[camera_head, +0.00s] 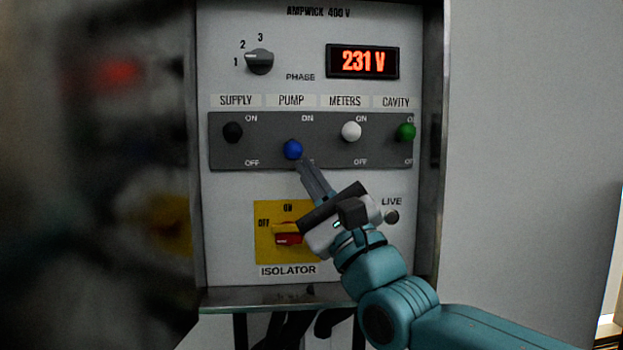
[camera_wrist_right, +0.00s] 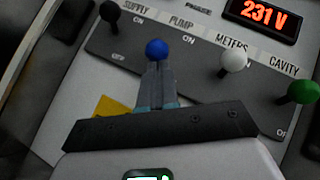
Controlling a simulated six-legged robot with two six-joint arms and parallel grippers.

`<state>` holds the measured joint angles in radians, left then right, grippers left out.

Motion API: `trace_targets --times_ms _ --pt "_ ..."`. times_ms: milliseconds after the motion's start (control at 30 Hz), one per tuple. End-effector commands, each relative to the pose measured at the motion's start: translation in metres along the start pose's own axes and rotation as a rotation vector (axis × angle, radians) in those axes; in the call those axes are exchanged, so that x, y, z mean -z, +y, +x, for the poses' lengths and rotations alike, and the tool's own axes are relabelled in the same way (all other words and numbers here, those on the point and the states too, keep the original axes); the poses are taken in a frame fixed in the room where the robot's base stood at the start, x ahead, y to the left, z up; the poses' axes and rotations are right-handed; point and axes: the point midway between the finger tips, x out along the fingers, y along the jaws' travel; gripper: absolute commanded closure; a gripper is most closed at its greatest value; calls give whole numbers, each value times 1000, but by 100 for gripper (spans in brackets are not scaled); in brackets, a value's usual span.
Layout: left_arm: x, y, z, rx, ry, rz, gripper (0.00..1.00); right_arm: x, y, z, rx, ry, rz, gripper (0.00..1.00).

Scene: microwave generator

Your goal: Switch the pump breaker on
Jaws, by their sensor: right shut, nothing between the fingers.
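The pump breaker's blue knob (camera_head: 292,149) sits on the grey breaker strip, lower than the other knobs and nearer its OFF mark. It also shows in the right wrist view (camera_wrist_right: 156,49), directly beyond my fingertips. My right gripper (camera_head: 303,166) is shut and empty, its fingertips right below the blue knob and pointing up at it. In the right wrist view the fingers (camera_wrist_right: 157,68) end at the knob's lower edge; I cannot tell whether they touch it. The PUMP label (camera_head: 291,100) is above. My left gripper is not in view.
The black supply knob (camera_head: 232,132), white meters knob (camera_head: 351,131) and green cavity knob (camera_head: 405,132) stand beside it, higher up. Below are the yellow isolator plate (camera_head: 263,246) with its red handle and the live lamp (camera_head: 391,217). A display (camera_head: 362,62) reads 231 V.

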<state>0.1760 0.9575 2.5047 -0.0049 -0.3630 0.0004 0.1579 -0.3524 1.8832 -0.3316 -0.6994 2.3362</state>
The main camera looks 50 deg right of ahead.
Motion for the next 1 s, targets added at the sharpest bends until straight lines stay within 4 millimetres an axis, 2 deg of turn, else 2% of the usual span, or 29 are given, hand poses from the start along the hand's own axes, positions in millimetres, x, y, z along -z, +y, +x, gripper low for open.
trace_targets --times_ms 467,800,1000 --pt "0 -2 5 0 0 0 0 -4 -2 1 -25 53 27 100" --pt "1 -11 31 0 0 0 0 -16 -9 4 -24 48 28 100" --pt "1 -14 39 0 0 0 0 -23 -14 10 -25 51 27 100"
